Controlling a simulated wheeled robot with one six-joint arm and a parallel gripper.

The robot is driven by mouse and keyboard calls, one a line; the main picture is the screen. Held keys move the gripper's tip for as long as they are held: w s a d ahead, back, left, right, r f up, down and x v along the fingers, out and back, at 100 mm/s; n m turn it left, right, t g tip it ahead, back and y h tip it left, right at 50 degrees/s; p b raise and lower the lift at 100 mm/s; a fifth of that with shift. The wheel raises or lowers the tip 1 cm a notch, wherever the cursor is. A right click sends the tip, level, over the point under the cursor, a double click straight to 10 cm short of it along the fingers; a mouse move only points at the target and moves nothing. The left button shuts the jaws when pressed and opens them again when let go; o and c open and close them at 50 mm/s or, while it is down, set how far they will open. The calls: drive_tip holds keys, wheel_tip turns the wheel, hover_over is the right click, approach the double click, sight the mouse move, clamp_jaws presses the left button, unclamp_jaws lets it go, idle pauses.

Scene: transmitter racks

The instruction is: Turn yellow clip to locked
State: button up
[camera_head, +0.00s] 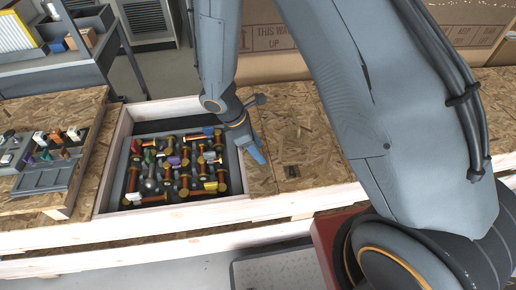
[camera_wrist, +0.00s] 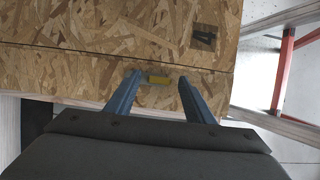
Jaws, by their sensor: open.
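In the head view my gripper (camera_head: 257,154) points down over the board, just right of the bin. I cannot make out the clip there. Whether the clip is turned to locked cannot be told.
A dark bin (camera_head: 131,146) of orange-ended parts is sunk in the bench at left. A grey tray (camera_head: 45,178) with small coloured pieces lies further left. A small dark fitting (camera_head: 291,171) sits on the board, also in the wrist view (camera_wrist: 204,37). The board around it is clear.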

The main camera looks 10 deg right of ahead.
drive_tip(key=shift+f, duration=0.2)
drive_tip(key=shift+c, duration=0.3)
drive_tip(key=c, duration=1)
